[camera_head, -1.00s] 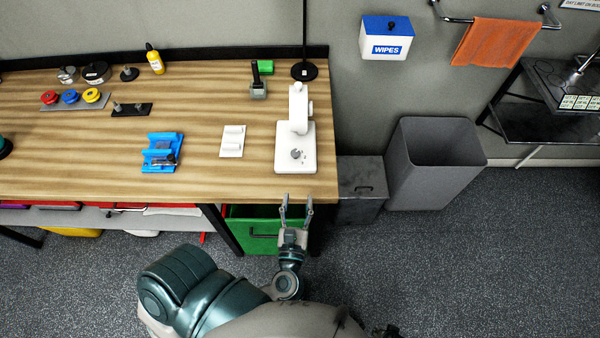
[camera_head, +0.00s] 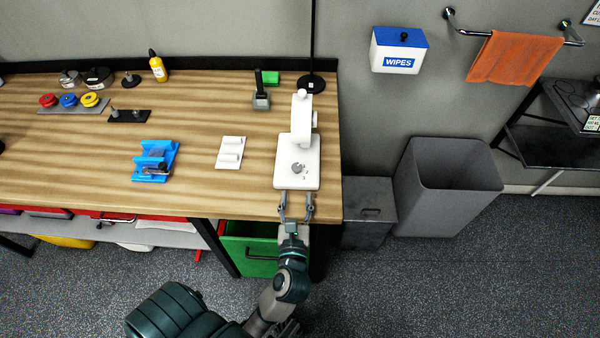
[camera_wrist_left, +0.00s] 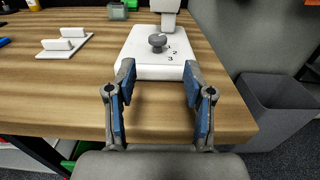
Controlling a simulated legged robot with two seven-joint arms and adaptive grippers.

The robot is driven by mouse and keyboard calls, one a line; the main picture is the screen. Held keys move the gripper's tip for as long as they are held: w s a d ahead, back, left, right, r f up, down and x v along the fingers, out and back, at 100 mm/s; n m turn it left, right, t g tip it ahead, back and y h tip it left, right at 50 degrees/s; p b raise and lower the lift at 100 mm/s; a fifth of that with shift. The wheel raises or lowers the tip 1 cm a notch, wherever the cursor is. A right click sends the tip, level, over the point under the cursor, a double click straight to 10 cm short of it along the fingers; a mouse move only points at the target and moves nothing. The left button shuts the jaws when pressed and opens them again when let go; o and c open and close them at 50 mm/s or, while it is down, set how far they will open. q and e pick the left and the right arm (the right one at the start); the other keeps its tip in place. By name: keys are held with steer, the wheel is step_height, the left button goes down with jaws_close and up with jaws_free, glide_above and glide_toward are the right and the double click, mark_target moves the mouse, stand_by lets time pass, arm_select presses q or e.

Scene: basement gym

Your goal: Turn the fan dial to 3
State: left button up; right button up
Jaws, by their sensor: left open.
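The white fan (camera_head: 301,130) stands near the right end of the wooden workbench, and its flat base faces the front edge. A grey dial (camera_head: 298,168) sits on the base; it also shows in the left wrist view as a round knob (camera_wrist_left: 157,41). The numbers 1, 2 and 3 are printed to its right, with 3 nearest the front. Which number the dial points to cannot be told. My left gripper (camera_head: 296,208) is open and empty, at the bench's front edge just short of the base. In the wrist view its fingers (camera_wrist_left: 158,85) frame the base's front. My right gripper is not in view.
A white two-ridged holder (camera_head: 230,153) and a blue fixture (camera_head: 155,161) lie left of the fan. A thin black stand (camera_head: 312,84) rises behind it. A grey bin (camera_head: 450,190) and a dark metal box (camera_head: 370,212) stand right of the bench.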

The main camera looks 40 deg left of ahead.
mark_target(297, 170)
arm_select(q)
steer(key=x, duration=0.9)
steer(key=shift+a, duration=0.15)
steer(key=shift+s, duration=0.1)
steer(key=shift+c, duration=0.2)
jaws_close()
